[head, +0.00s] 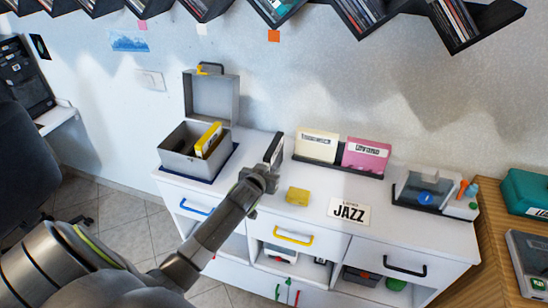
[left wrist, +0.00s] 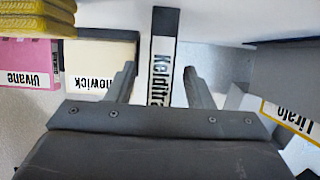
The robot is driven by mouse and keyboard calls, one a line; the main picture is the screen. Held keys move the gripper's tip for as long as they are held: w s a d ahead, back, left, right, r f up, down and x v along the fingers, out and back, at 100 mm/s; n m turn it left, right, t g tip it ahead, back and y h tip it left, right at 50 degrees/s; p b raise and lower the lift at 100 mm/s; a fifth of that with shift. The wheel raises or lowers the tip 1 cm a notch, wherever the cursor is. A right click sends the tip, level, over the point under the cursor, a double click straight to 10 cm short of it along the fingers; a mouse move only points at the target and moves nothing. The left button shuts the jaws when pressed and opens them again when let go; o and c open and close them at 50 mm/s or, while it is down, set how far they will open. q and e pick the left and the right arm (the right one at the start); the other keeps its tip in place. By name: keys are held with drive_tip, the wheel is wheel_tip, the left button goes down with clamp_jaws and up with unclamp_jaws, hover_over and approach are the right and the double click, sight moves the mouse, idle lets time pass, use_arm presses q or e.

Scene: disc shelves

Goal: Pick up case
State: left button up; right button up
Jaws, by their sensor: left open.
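A slim dark case (head: 276,148) with a white label strip stands upright on the white cabinet top, left of the cream case. In the left wrist view, the case (left wrist: 160,60) has a label reading something like "Kelditra". My left gripper (head: 268,170) reaches in from the left. In the left wrist view, the left gripper (left wrist: 160,86) is open, with one finger to each side of the case and visible gaps. The lower end of the case is hidden behind the gripper body. My right gripper is not in view.
A cream case (head: 317,146) and a pink case (head: 366,158) stand in a dark rack to the right. An open metal box (head: 182,163) with a yellow-edged case is left. A yellow block (head: 297,196) and a JAZZ card (head: 349,211) lie in front. A turntable (head: 420,195) stands right.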

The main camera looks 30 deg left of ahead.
use_arm(q)
drive_tip(key=shift+x, duration=1)
clamp_jaws()
